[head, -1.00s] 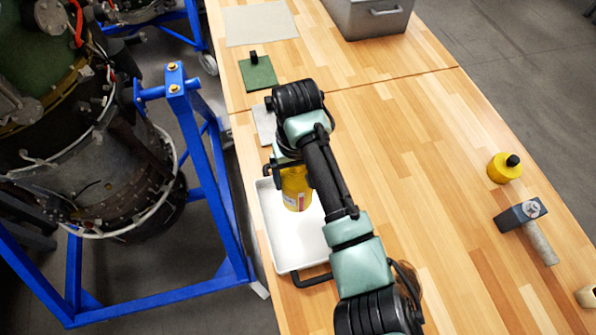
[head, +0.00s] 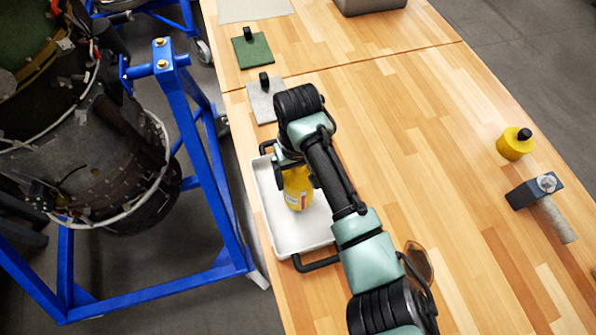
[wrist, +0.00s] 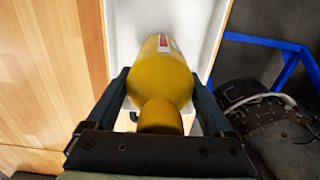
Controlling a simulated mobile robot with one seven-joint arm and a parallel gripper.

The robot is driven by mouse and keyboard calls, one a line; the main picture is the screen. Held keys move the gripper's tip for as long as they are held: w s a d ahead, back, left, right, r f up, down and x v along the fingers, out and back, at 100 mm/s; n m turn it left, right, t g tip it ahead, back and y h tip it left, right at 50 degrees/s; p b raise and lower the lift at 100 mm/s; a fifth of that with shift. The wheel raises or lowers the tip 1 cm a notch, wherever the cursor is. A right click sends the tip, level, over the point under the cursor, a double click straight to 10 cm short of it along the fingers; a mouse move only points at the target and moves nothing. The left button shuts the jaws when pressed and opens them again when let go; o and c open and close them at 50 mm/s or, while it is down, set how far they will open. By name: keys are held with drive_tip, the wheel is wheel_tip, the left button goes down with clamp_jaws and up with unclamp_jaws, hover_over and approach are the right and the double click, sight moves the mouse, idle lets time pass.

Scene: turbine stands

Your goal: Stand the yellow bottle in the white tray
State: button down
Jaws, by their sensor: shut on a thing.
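The yellow bottle (head: 297,188) has a red and white label and is upright over the white tray (head: 283,238), in the left part of the workbench. My gripper (wrist: 160,98) is shut on the bottle, with one finger on each side of it in the wrist view. The bottle (wrist: 160,72) also shows there with the white tray (wrist: 120,40) beyond it. My arm hides the bottle's top in the head view. I cannot tell whether the bottle's base touches the tray floor.
A short yellow container with a black cap (head: 515,144) and a hammer (head: 540,200) lie at the right. Green (head: 253,52) and grey (head: 262,104) pads with black handles lie behind the tray. A blue stand (head: 190,150) is close left of the bench. The bench middle is clear.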

drive_tip(key=shift+f, duration=0.45)
drive_tip(key=shift+f, duration=0.35)
unclamp_jaws()
wheel_tip(320, 180, up, 7)
drive_tip(key=p, duration=0.7)
idle(0.4)
idle(0.4)
